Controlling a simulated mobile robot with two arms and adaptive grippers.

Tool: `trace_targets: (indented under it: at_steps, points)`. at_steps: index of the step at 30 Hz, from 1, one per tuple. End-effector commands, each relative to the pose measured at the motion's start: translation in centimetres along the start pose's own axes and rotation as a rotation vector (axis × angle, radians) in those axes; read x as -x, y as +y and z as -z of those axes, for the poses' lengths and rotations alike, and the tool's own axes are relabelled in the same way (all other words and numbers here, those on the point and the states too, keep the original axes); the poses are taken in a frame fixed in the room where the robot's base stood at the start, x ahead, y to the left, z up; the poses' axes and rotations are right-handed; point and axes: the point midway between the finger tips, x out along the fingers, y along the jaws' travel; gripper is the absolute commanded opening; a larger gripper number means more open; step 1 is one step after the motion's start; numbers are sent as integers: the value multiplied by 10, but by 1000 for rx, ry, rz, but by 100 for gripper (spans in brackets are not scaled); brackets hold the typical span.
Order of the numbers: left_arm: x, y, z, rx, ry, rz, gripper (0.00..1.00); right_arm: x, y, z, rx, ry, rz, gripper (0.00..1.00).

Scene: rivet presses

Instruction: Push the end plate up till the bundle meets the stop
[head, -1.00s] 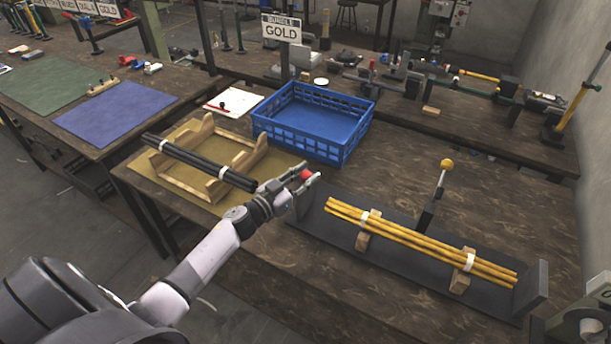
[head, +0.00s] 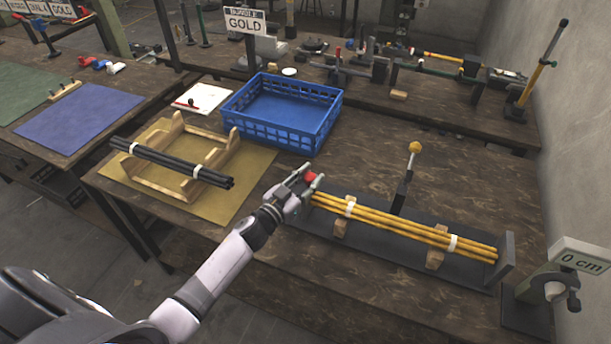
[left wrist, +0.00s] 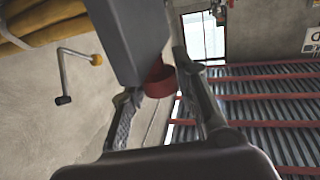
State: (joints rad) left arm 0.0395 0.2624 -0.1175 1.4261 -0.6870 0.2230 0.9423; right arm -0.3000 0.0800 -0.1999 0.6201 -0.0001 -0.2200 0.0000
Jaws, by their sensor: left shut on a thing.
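A bundle of yellow rods (head: 400,226), tied with white bands, lies on two wooden blocks on a dark bed (head: 375,253). The stop, an upright dark grey plate (head: 506,262), stands at the bed's right end, close to the bundle's right end; whether they touch I cannot tell. The end plate is mostly hidden behind my left gripper (head: 308,182) in the head view; in the left wrist view it is a grey block (left wrist: 133,40). My left gripper is shut on the end plate's red knob (left wrist: 160,80). My right gripper is out of view.
A lever with a yellow ball (head: 415,148) stands behind the bundle. A blue crate (head: 283,117) and a wooden cradle with black rods (head: 170,162) stand to the left. A "0 cm" sign (head: 579,261) is at the far right.

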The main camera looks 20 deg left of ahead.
Motion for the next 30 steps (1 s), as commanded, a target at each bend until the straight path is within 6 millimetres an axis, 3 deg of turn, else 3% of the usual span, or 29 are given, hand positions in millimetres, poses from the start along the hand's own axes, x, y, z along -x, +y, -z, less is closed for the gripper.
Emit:
trace_targets:
  at_steps: [10, 20, 23, 30]
  points:
    - [0, 1, 0, 0, 0, -2, 49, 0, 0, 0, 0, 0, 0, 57]
    - [3, 0, 0, 0, 0, -1, 49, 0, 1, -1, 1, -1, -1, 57]
    - [12, 0, -1, 1, -2, -1, 49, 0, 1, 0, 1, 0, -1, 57]
    - [61, 0, -2, 0, -3, -2, 49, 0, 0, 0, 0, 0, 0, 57]
